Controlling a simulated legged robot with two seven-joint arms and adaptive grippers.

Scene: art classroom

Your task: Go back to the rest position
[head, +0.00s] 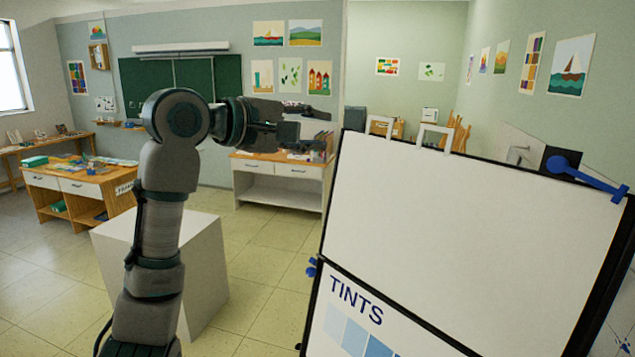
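My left arm rises from the bottom left and bends at the elbow toward the right. My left gripper (308,117) points right at the end of it, raised in front of the back wall and left of the whiteboard's top corner. My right arm and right gripper are not in view.
A tilted whiteboard (465,235) with a "TINTS" chart (345,325) fills the right side, close by. A blue clamp (588,179) is at its upper right. A white plinth (207,270) stands behind my arm. Desks (75,190) and a cabinet (278,185) are farther back, with open floor between.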

